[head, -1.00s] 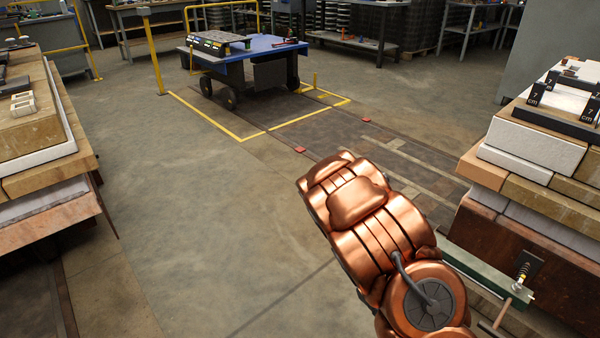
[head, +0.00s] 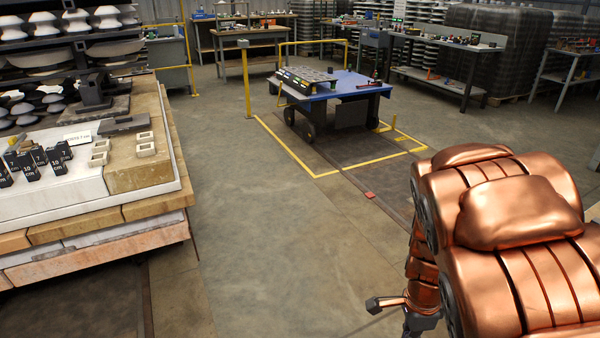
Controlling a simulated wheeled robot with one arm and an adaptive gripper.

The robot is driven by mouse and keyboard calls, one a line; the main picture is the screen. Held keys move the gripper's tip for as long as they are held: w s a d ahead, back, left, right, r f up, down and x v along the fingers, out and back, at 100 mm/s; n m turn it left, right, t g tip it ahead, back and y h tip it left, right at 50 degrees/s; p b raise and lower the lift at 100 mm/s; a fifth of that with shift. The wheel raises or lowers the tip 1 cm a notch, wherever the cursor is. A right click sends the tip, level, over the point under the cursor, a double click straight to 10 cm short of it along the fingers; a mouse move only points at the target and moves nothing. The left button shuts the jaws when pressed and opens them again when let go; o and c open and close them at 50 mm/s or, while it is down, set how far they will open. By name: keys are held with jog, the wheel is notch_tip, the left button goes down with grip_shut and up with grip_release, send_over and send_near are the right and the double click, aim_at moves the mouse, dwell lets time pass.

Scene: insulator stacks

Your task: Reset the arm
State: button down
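My copper-coloured arm (head: 505,230) fills the lower right of the head view. Its large rounded links are close to the camera. A slimmer copper part of it (head: 421,275) hangs down behind them, with a small dark-tipped piece (head: 376,305) sticking out to the left near the bottom edge. No gripper fingers show, and the lower end of the arm is cut off by the frame. What the gripper holds, if anything, is hidden.
A stone-block stack (head: 150,210) with small black markers stands at the left. A blue-topped cart (head: 345,87) stands in a yellow-marked bay (head: 316,176). A workbench (head: 240,35) and racks line the back. Open floor (head: 270,250) lies in the middle.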

jog(key=s+a+r+n+p, duration=0.1)
jog(key=s+r+n+p, duration=0.4)
jog(key=r, duration=0.6)
jog(key=s+a+r+n+p, duration=0.2)
jog(key=s+r+n+p, duration=0.4)
jog(key=r, duration=0.5)
jog(key=s+a+r+n+p, duration=0.2)
jog(key=s+r+n+p, duration=0.3)
jog(key=r, duration=0.6)
jog(key=shift+s+n+g+p, duration=0.4)
jog(key=shift+n+p, duration=0.5)
jog(key=shift+p, duration=0.3)
jog(key=shift+d+r, duration=0.1)
